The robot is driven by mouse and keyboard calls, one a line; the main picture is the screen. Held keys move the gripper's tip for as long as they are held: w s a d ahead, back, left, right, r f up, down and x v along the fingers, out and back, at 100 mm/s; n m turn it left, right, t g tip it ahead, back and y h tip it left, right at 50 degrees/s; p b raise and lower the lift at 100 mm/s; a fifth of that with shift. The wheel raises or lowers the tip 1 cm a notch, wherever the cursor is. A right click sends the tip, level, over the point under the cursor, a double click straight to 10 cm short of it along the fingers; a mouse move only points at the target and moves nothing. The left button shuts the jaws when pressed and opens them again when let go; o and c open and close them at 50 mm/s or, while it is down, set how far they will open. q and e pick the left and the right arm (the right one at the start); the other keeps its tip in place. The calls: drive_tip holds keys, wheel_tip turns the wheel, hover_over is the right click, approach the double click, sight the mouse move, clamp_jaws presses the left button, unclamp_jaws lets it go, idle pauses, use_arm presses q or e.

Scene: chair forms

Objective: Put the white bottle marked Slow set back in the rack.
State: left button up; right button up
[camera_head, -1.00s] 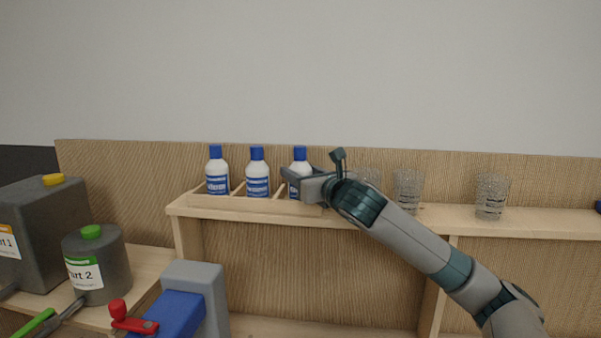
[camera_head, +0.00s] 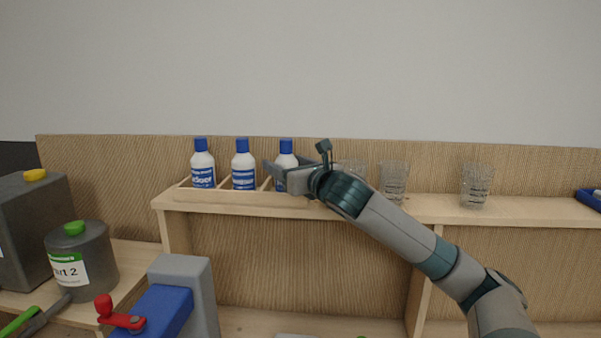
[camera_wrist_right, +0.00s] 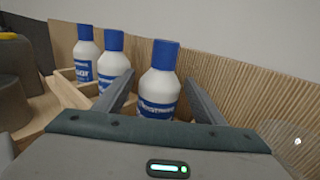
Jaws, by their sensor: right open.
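Three white bottles with blue caps and blue labels stand upright in the wooden rack (camera_head: 235,198) on the shelf: a left bottle (camera_head: 203,166), a middle bottle (camera_head: 243,167) and a right bottle (camera_head: 286,160). The labels are too small to read surely, so I cannot tell which is Slow. My right gripper (camera_head: 277,178) is open around the right bottle. In the right wrist view the right bottle (camera_wrist_right: 159,84) stands between the two spread fingers (camera_wrist_right: 160,102), with gaps showing on both sides. The gripper hides its lower part in the head view. My left gripper is out of view.
Clear glasses (camera_head: 393,182) and (camera_head: 476,186) stand on the shelf right of my arm. A grey container (camera_head: 82,262) with a green cap, a larger grey container (camera_head: 30,230) and a blue-and-grey clamp (camera_head: 184,296) stand at lower left.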

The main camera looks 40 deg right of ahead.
drive_tip(key=b+v, duration=0.2)
drive_tip(key=v, duration=0.1)
drive_tip(key=b+v, duration=0.2)
drive_tip(key=v, duration=0.1)
drive_tip(key=b+v, duration=0.2)
drive_tip(key=v, duration=0.1)
drive_tip(key=shift+f, duration=0.25)
drive_tip(key=shift+r+b+v, duration=0.2)
drive_tip(key=shift+b+v, duration=0.45)
drive_tip(key=shift+v, duration=0.75)
